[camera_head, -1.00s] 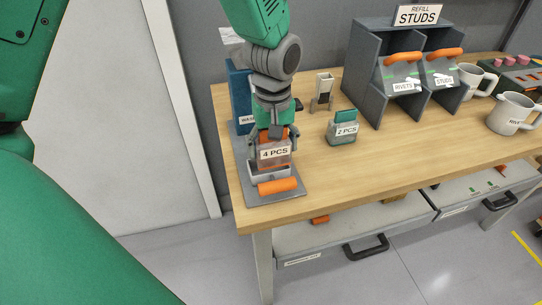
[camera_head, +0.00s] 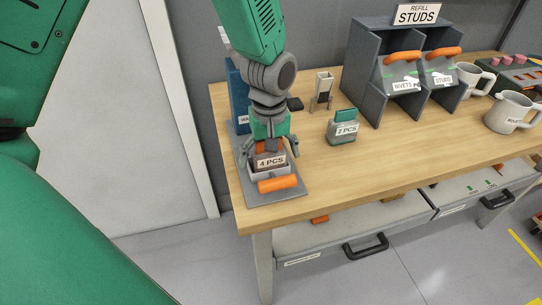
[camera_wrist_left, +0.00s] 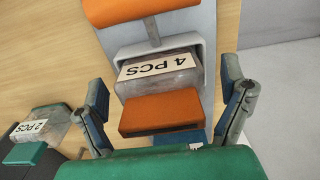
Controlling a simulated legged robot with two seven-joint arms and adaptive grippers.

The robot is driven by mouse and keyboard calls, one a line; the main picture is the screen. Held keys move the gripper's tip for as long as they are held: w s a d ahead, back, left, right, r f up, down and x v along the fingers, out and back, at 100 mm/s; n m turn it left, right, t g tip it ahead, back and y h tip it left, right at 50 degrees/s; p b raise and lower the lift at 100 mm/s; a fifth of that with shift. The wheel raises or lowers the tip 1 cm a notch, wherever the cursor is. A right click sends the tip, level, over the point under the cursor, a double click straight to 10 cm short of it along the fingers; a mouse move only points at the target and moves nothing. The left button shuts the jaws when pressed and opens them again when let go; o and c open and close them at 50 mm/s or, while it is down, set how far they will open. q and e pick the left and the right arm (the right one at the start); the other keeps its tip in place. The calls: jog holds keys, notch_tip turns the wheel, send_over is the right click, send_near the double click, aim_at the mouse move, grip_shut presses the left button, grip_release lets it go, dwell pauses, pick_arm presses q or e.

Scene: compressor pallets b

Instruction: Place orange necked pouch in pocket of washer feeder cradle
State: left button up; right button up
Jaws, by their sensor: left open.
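The orange necked pouch, a clear body labelled "4 PCS" (camera_head: 270,161) with an orange top, sits in the pocket of the grey washer feeder cradle (camera_head: 282,197). The wrist view shows its orange top (camera_wrist_left: 160,112) and its labelled body (camera_wrist_left: 158,72) between the cradle's pale side walls. My left gripper (camera_head: 269,150) is open above and around the pouch. In the wrist view its two fingers (camera_wrist_left: 168,95) stand apart on either side of the orange top, with gaps. The cradle's orange handle (camera_head: 277,184) is at its front. My right gripper is not in view.
A green-topped pouch labelled "2 PCS" (camera_head: 343,128) stands to the right on the wooden table (camera_head: 400,150). A small holder (camera_head: 322,90) is behind it. A blue box (camera_head: 238,95) stands behind the cradle. A grey stud rack (camera_head: 366,75) and mugs (camera_head: 511,111) are farther right.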

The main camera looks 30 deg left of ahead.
pick_arm(q)
notch_tip(320, 180, up, 11)
jog(key=shift+f+p, duration=0.15)
jog(key=shift+p, duration=0.35)
jog(key=shift+r, duration=0.4)
jog(key=shift+a+f, duration=0.1)
jog(key=shift+a, duration=0.15)
